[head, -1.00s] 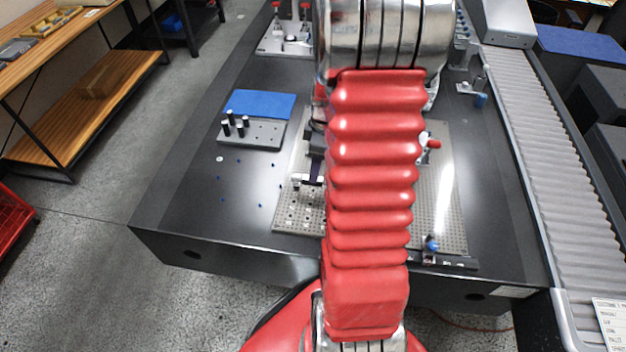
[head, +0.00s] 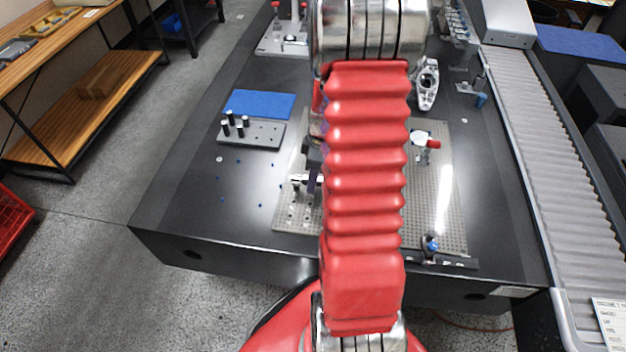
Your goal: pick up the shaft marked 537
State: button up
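I cannot make out a shaft marked 537, and no number is readable on any part. My red ribbed arm covers the middle of the table, and my gripper is hidden behind it. Several short dark pins with light tops (head: 231,117) stand upright on a grey block (head: 262,136) at the left. A silver casting (head: 427,85) lies right of the arm.
The black table (head: 180,205) carries a perforated plate (head: 452,225), partly behind my arm, with a red-handled clamp (head: 428,143) on it. A blue mat (head: 260,104) lies at the left. A roller conveyor (head: 550,130) runs along the right. The table's front left is mostly clear.

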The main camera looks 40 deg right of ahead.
jog(key=shift+c, duration=0.4)
grip_shut()
